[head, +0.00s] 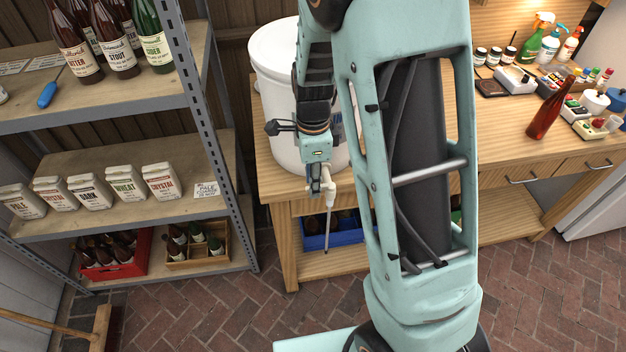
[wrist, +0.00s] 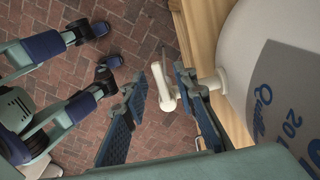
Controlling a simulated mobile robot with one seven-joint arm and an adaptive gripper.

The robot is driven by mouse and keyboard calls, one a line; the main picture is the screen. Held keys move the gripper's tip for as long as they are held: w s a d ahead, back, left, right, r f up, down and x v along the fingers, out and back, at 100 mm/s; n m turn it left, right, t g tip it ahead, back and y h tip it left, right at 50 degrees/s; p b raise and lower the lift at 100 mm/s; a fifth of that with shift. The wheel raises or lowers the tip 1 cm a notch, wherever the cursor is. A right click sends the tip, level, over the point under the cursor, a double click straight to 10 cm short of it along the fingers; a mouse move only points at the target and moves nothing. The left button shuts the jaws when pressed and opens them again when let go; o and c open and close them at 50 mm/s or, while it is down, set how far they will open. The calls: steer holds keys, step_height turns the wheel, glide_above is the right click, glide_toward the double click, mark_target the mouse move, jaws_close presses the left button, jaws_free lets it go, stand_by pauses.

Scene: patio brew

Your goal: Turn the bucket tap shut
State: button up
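The white bucket (head: 272,65) stands on the wooden bench, partly hidden behind my arm. Its cream tap (head: 331,183) sticks out low at the front, with a thin tube hanging down from it. My gripper (head: 319,182) is at the tap. In the wrist view the bucket (wrist: 262,40) is at the right and the tap (wrist: 165,88) points out from it. My gripper (wrist: 160,85) is open there, one finger on each side of the tap's end. A gap shows on the left finger's side; contact on the right is unclear.
The bench (head: 268,150) holds bottles and small containers to the right, including a tilted-looking brown bottle (head: 550,108). A blue crate (head: 335,232) sits on its lower shelf. A metal shelf rack (head: 190,95) with bottles and packets stands left. Brick floor (head: 215,310) is clear in front.

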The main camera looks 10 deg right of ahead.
step_height(320, 180, up, 12)
stand_by(0.5)
stand_by(0.3)
